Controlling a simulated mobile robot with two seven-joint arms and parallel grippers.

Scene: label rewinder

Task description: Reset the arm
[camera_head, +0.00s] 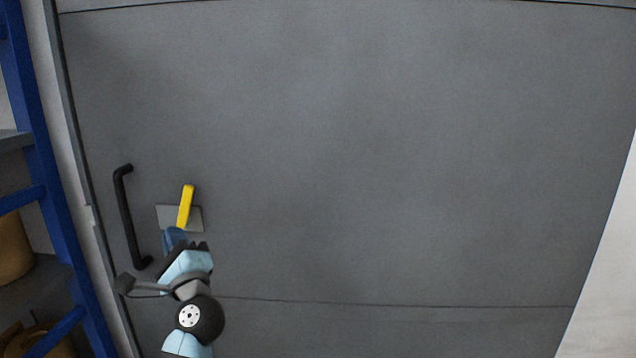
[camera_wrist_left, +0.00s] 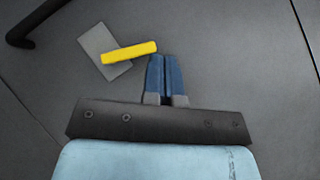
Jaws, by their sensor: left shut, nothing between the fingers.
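My left gripper (camera_head: 175,236) is in front of the grey door, just below a yellow lever (camera_head: 186,206) on a light grey plate (camera_head: 164,214). In the left wrist view the blue fingers (camera_wrist_left: 166,78) are shut together with nothing between them. The yellow lever (camera_wrist_left: 129,52) lies just beyond and to the left of the fingertips there; whether they touch it I cannot tell. In the head view the lever stands nearly upright, leaning slightly right. My right gripper is not in view.
A large grey door or panel (camera_head: 380,150) fills most of the head view. A black bar handle (camera_head: 127,215) is left of the lever, close to my left wrist. A blue-framed shelf (camera_head: 45,165) with tan items stands at the left edge. The panel's right side is clear.

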